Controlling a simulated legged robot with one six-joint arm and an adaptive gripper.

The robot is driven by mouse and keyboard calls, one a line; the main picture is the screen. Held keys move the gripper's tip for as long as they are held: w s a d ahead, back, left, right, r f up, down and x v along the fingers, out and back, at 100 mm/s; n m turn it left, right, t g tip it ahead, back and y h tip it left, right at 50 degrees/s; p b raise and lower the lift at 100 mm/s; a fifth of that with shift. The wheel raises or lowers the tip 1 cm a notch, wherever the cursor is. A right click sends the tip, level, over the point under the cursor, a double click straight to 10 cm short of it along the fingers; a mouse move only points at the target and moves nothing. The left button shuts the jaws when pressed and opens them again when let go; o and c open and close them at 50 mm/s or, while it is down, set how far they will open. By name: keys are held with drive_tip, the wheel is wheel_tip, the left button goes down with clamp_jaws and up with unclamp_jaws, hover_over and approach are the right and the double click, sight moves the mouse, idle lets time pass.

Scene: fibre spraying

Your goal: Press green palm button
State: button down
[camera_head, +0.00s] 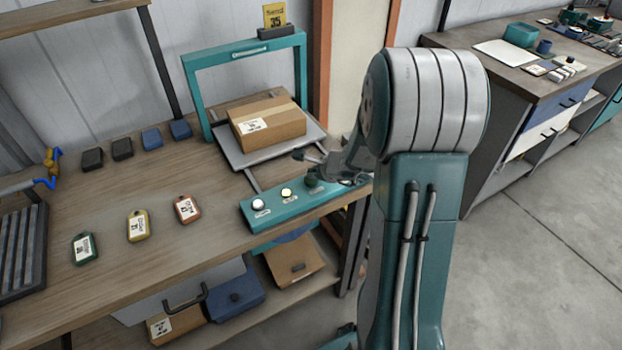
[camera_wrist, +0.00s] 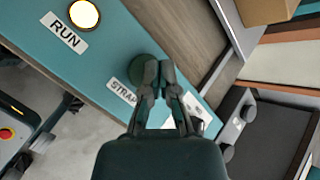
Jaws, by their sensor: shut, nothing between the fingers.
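A teal control panel (camera_head: 268,222) lies along the front edge of the wooden bench. It carries a white button (camera_head: 258,204), a lit pale-yellow button (camera_head: 286,193) and a dark green palm button (camera_head: 312,187). In the wrist view the lit button (camera_wrist: 84,14) has the label RUN, and the green button (camera_wrist: 137,68) is by the label STRAP. My gripper (camera_wrist: 159,68) is shut and empty, its fingertips over the right part of the green button and partly hiding it. Whether they touch it I cannot tell. In the head view my gripper (camera_head: 308,158) is at the panel's right end.
Behind the panel, a cardboard box (camera_head: 268,122) sits on a grey plate under a teal arch (camera_head: 190,85). Several coloured tags, including a yellow one (camera_head: 137,226), lie on the bench to the left. Another bench (camera_head: 490,62) stands at the right, with open floor before it.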

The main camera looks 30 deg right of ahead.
sight(313, 180)
drive_tip(key=shift+r, duration=2.85)
